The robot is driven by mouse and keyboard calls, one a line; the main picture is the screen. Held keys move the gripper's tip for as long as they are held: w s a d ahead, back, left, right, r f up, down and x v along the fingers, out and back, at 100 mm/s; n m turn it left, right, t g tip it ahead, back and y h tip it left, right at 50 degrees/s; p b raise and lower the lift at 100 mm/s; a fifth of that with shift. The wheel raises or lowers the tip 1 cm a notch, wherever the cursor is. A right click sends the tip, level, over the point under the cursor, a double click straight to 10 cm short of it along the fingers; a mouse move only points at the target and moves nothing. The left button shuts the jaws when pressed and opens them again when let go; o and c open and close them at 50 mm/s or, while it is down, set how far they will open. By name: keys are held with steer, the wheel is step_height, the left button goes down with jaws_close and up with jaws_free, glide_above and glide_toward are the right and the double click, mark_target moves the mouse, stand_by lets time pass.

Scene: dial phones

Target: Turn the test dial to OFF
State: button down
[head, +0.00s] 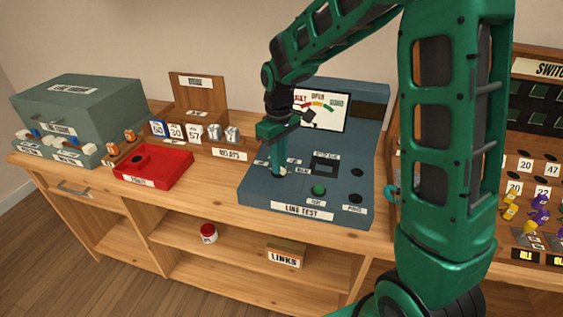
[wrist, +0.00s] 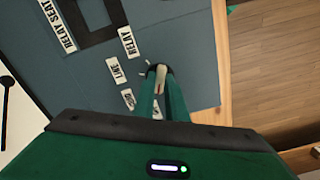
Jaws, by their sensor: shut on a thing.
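The line test unit (head: 262,205) is a blue-grey console with an upright meter panel, standing on the wooden counter. My gripper (head: 278,172) reaches down onto its left part. In the wrist view, my gripper (wrist: 160,80) is shut on the test dial (wrist: 160,71), a small pale grip on a dark round base. Three white labels stand beside the dial: RELAY (wrist: 128,40), LINE (wrist: 116,70) and a third (wrist: 128,98) too small to read surely. The fingers hide much of the dial, so I cannot tell its setting.
A green button (head: 319,189) and a dark square relay seat (head: 325,165) lie right of my gripper. A red tray (head: 150,178), a relay rack (head: 205,145) and a grey case (head: 80,105) stand left. A switchboard (head: 540,95) stands right.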

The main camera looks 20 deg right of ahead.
steer(key=shift+d+n, duration=0.1)
steer(key=shift+n, duration=0.2)
steer(key=c, duration=1.8)
jaws_free()
steer(key=shift+r, duration=0.15)
step_height(320, 180, up, 10)
steer(key=shift+r, duration=0.25)
